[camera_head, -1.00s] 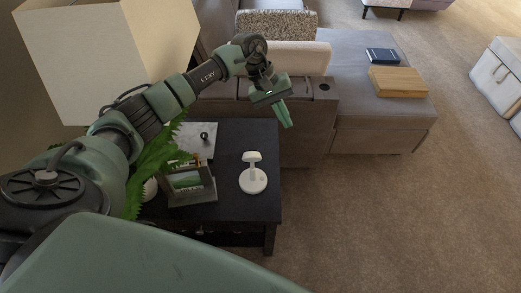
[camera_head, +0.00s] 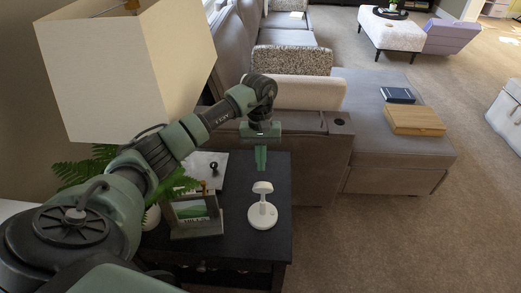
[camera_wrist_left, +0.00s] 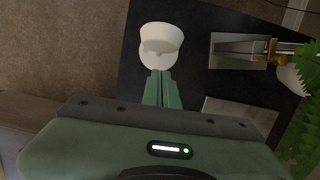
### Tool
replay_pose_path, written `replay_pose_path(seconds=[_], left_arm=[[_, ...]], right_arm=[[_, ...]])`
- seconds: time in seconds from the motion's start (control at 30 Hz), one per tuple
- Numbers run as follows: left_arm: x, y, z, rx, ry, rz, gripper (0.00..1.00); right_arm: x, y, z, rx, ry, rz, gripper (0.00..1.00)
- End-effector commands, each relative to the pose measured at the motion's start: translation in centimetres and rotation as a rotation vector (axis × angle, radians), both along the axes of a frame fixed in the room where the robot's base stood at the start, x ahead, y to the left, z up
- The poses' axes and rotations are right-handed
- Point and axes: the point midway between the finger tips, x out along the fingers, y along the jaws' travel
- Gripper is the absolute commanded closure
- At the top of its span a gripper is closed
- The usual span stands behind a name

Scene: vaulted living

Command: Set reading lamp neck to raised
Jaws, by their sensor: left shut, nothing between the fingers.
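The small white reading lamp (camera_head: 262,213) stands on the dark side table (camera_head: 236,243), with a round base, a short neck and a rounded head at the top. My left gripper (camera_head: 261,168) is above and just behind the lamp head in the head view, fingers pointing down, shut and empty. In the left wrist view the lamp (camera_wrist_left: 161,46) lies just beyond the shut fingertips (camera_wrist_left: 160,74). I cannot tell whether they touch it. The right gripper is not in view.
A picture frame (camera_head: 196,214), a green fern (camera_head: 172,183) and a grey slab (camera_head: 209,165) stand left of the lamp. A large lampshade (camera_head: 125,75) is behind my left arm. A grey sofa (camera_head: 385,145) stands beyond the table, with open carpet at right.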

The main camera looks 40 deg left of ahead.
Motion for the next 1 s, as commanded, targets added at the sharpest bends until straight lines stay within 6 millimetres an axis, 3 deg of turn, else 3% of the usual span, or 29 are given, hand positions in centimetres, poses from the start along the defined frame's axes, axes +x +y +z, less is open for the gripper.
replay_pose_path(seconds=[0.03, 0.27, 0.7, 1.0], left_arm=[[-0.6, -0.5, 0.4, -0.002, 0.000, -0.003, 1.00], [-1.8, -1.5, -0.7, -0.001, -0.002, -0.001, 1.00], [-2.1, -1.7, -1.0, 0.003, -0.008, 0.000, 1.00], [-3.3, -2.5, -1.5, 0.038, -0.058, 0.001, 1.00]], right_arm=[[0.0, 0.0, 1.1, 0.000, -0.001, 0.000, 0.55], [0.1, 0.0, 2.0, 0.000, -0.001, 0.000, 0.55], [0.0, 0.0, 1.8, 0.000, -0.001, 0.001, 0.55], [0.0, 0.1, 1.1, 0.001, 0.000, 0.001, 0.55]])
